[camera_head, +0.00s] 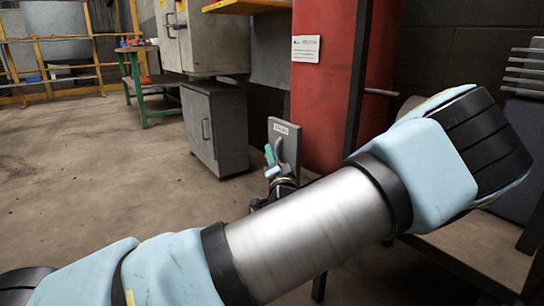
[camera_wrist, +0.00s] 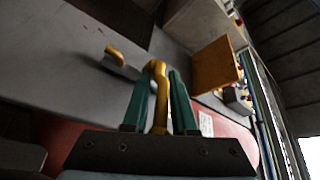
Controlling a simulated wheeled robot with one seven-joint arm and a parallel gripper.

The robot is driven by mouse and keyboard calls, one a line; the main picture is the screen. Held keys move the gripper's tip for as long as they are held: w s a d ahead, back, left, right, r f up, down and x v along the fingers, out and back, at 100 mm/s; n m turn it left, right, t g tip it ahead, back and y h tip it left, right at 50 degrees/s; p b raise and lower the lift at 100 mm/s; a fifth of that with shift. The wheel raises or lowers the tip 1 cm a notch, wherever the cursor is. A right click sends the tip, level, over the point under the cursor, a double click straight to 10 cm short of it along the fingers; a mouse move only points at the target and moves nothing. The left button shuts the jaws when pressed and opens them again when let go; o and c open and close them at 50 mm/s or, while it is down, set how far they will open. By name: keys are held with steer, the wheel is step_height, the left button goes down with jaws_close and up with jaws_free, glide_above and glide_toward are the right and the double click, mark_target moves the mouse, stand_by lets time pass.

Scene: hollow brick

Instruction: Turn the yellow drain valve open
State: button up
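A yellow handle (camera_wrist: 160,84) with a bent top shows in the wrist view between the two teal fingers of my gripper (camera_wrist: 160,88). Narrow gaps show between the handle and the fingers, so my gripper looks open around it. Whether a fingertip touches it is hard to tell. A second, smaller yellow lever (camera_wrist: 115,54) sits on the grey surface to the left. In the head view, a teal finger of my gripper (camera_head: 271,158) shows in front of a labelled grey panel (camera_head: 286,140). My arm hides most of the gripper there, and no yellow handle is clear.
A red tank (camera_head: 322,110) with a white notice stands behind my arm. A grey cabinet (camera_head: 215,130) stands to its left, and a green workbench (camera_head: 138,85) farther back. A low bench (camera_head: 475,250) is at right. The floor at left is clear.

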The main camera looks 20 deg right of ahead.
jaws_close()
stand_by(0.8)
steer(key=shift+r, duration=0.1)
steer(key=shift+w+a+r+n+g+y+p, duration=0.1)
steer(key=shift+w+r+n+g+p, duration=0.55)
steer(key=shift+g+p, duration=3)
steer(key=shift+w+f+n+g+y+p, duration=0.25)
steer(key=shift+n+g+p, duration=1.2)
steer(key=shift+p, duration=4.15)
steer(key=shift+w+a+r+n+g+h+p, duration=0.1)
steer(key=shift+w+r+n+g+p, duration=0.45)
steer(key=shift+g+p, duration=3.25)
steer(key=shift+w+f+t+p, duration=0.1)
steer(key=shift+f+t+p, duration=0.05)
steer(key=shift+t+p, duration=0.65)
